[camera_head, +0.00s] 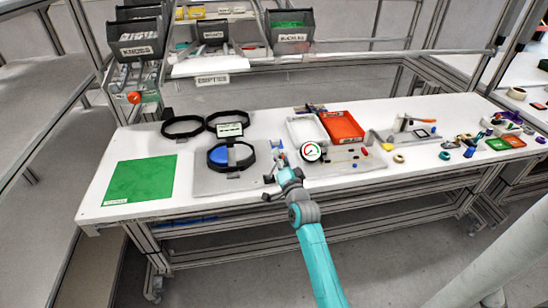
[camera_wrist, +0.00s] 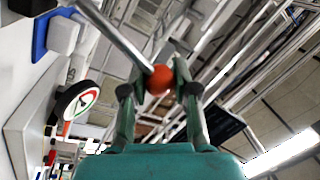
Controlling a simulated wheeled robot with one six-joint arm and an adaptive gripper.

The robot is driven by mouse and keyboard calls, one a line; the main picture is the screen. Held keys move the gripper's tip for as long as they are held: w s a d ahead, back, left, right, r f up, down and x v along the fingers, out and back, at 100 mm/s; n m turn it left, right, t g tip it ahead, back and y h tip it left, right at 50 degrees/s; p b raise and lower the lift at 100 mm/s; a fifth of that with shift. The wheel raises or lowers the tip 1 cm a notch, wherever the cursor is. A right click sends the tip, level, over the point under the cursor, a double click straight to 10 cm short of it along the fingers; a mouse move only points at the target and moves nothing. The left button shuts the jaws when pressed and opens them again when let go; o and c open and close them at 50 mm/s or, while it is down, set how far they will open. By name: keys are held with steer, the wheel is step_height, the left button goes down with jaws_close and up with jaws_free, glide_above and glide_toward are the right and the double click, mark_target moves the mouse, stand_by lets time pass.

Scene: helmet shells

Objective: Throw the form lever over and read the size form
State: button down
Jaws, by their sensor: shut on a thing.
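My gripper (camera_head: 281,172) is at the front edge of the bench, just right of the size form. In the wrist view, its two fingers (camera_wrist: 160,84) are shut on the orange ball knob (camera_wrist: 159,79) of the form lever (camera_wrist: 118,35), a bare metal rod running to the upper left. The size form (camera_head: 231,155) is a black many-sided ring around a blue pad, on a grey plate. A small green-faced display (camera_head: 229,130) stands behind it. A round dial (camera_head: 311,151) with a red and green face stands right of my gripper; it also shows in the wrist view (camera_wrist: 78,103).
A green mat (camera_head: 140,179) lies at left. A red-orange tray (camera_head: 342,126) and a white tray (camera_head: 306,130) stand behind the dial. Small parts crowd the right end. Labelled bins (camera_head: 289,31) hang above the back.

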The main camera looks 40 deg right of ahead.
steer(key=shift+s+d+f+m, duration=0.2)
steer(key=shift+s+d+m, duration=0.15)
steer(key=shift+m, duration=0.45)
steer(key=shift+d, duration=0.1)
steer(key=c, duration=0.9)
jaws_free()
steer(key=shift+o, duration=0.2)
steer(key=v, duration=1.2)
steer(key=shift+f, duration=0.15)
